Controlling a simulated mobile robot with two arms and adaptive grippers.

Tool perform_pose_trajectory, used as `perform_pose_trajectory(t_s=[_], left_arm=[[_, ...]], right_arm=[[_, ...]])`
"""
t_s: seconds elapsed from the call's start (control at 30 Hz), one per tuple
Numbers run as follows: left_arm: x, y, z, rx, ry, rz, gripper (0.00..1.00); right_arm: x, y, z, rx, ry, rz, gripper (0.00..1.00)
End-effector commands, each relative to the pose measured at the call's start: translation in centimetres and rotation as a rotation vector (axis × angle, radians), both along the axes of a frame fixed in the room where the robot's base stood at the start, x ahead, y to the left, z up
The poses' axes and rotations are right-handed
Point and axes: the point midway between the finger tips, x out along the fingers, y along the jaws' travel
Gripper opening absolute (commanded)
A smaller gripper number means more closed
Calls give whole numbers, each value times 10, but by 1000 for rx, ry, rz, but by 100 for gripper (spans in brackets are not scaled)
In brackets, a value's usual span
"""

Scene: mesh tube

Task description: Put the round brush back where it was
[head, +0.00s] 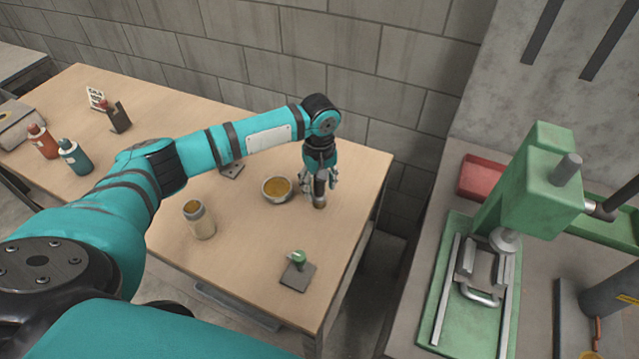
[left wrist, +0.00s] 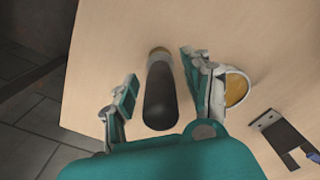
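The round brush (left wrist: 160,95) has a thick dark handle and a tan end, seen in the left wrist view between my left gripper's fingers (left wrist: 157,82). A gap shows on the left of the handle; the right finger is close to it. In the head view my left gripper (head: 320,186) points down over the far right part of the table, fingers apart around the brush. Only the brush's lower part (head: 319,202) shows there, at the tabletop. My right gripper is in neither view.
A metal bowl with yellow-brown contents (head: 277,189) stands just left of the gripper. A jar (head: 199,220), a dark plate with a green knob (head: 297,272) and a small dark metal piece (head: 231,170) lie around. Bottles (head: 75,157) stand at the left. A green press (head: 535,190) is at right.

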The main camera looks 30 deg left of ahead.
Motion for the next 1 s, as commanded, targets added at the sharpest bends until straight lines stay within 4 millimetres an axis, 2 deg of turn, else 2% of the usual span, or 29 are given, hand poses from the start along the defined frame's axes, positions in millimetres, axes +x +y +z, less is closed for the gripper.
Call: perform_pose_trajectory(t_s=[0.17, 0.27, 0.37, 0.7, 0.83, 1.0], left_arm=[[0, 0, 1, 0, -1, 0, 50], [1, 0, 10, -2, -4, 0, 50], [1, 0, 25, -2, -5, 0, 50], [1, 0, 96, -2, -4, 0, 50], [1, 0, 113, -1, -2, 1, 50], [1, 0, 123, -1, -1, 1, 50]], right_arm=[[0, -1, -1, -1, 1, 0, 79], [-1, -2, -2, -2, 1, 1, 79], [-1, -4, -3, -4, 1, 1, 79], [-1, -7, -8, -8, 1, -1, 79], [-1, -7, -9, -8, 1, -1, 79], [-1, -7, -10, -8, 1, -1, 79]])
